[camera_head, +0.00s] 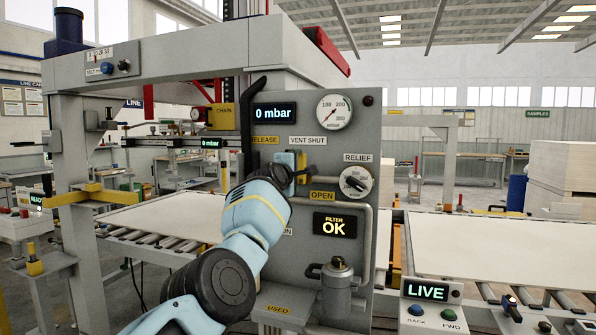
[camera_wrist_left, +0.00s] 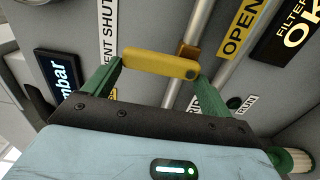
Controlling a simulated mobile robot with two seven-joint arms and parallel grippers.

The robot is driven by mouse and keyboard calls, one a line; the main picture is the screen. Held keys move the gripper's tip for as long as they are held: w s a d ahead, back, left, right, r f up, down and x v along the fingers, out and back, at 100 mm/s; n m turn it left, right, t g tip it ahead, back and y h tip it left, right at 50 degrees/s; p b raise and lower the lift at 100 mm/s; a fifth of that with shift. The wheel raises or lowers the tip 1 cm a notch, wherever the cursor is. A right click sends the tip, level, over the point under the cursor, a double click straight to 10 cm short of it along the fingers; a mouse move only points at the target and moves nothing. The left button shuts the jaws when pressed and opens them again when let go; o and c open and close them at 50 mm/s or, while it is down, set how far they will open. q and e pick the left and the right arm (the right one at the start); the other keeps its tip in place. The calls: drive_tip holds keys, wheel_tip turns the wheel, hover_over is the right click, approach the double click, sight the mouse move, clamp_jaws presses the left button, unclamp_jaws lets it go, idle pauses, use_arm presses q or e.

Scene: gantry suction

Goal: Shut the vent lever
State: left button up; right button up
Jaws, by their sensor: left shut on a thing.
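The vent lever is a yellow bar with rounded ends (camera_wrist_left: 158,64), seen close up in the left wrist view. One end is near the "VENT SHUT" label (camera_wrist_left: 108,30) and the other is by a grey pipe, on the side of the "OPEN" label (camera_wrist_left: 240,28). My left gripper (camera_wrist_left: 152,70) has its green fingers at both ends of the bar and is shut on it. In the head view, my left gripper (camera_head: 290,172) is at the panel, between the "VENT SHUT" label (camera_head: 308,140) and the "OPEN" label (camera_head: 322,196), and partly hides the lever. My right gripper is not in view.
The grey panel (camera_head: 345,115) carries a "0 mbar" display (camera_head: 275,113), a round gauge (camera_head: 334,112), a relief knob (camera_head: 354,182) and a "FILTER OK" display (camera_head: 335,225). A black bent bar (camera_head: 246,130) rises beside my gripper. A filter canister (camera_head: 337,285) stands below.

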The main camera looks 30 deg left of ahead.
use_arm(q)
drive_tip(key=shift+s+a+r, duration=0.15)
drive_tip(key=shift+r, duration=0.2)
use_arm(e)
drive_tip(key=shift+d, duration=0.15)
use_arm(q)
drive_tip(key=o, duration=1.1)
drive_tip(key=shift+o, duration=0.8)
drive_tip(key=shift+f, duration=0.25)
drive_tip(key=p+v, duration=0.4)
drive_tip(key=v, duration=0.3)
drive_tip(key=shift+s, duration=0.25)
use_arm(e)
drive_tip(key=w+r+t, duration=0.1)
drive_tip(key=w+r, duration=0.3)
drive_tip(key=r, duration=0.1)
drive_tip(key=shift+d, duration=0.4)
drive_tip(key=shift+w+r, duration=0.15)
